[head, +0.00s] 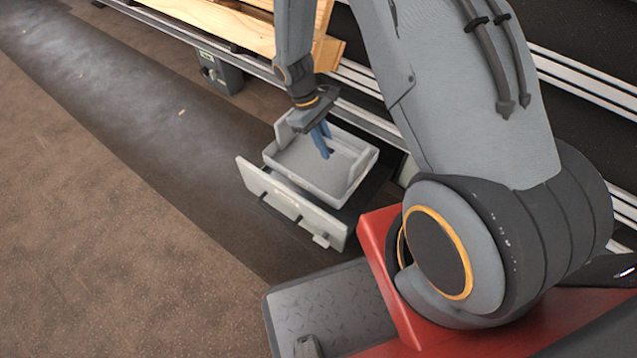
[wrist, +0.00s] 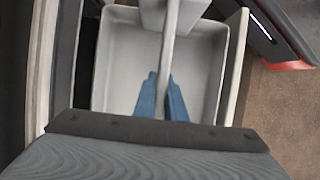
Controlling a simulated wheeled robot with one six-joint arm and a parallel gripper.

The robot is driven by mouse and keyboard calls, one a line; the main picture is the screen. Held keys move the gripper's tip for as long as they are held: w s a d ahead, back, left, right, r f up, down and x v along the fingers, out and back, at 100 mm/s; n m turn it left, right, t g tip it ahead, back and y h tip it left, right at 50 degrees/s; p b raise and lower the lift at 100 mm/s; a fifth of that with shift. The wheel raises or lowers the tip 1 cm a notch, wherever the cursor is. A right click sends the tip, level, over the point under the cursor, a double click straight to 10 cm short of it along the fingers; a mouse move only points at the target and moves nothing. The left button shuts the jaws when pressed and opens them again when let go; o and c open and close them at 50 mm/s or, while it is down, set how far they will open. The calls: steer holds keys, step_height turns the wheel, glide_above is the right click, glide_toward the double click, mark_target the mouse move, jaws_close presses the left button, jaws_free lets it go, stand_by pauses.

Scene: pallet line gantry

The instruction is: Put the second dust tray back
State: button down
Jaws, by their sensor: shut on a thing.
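The dust tray (head: 318,168) is a light grey open box beside the line's lower rail, and its inside looks empty. A pale front panel (head: 290,205) with a pull and a small label stands along its near-left side. I cannot tell whether the tray rests in a drawer or hangs just above it. My gripper (head: 322,140) reaches down over the tray with blue fingers. In the wrist view my gripper (wrist: 162,82) is shut on the grey handle bar that crosses above the tray (wrist: 115,65). The fingertips' exact contact is partly hidden.
Metal rails (head: 365,118) of the line run along the tray's far side. A wooden pallet (head: 230,22) lies on the line at the top, and a grey box (head: 219,72) stands below it. The brown floor (head: 90,230) at left is free.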

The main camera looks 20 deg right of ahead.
mark_target(324, 170)
steer(key=shift+w+f+b, duration=0.2)
steer(key=shift+f+b, duration=0.25)
steer(key=shift+f, duration=0.2)
steer(key=shift+w+f+b, duration=0.15)
steer(key=shift+f+b, duration=0.25)
steer(key=shift+f, duration=0.2)
step_height(324, 170, down, 10)
steer(key=b, duration=0.4)
steer(key=shift+r, duration=0.1)
steer(key=c, duration=1.8)
jaws_free()
steer(key=p+v, duration=0.4)
steer(key=v, duration=0.8)
steer(key=shift+r+p, duration=0.1)
steer(key=shift+p, duration=0.25)
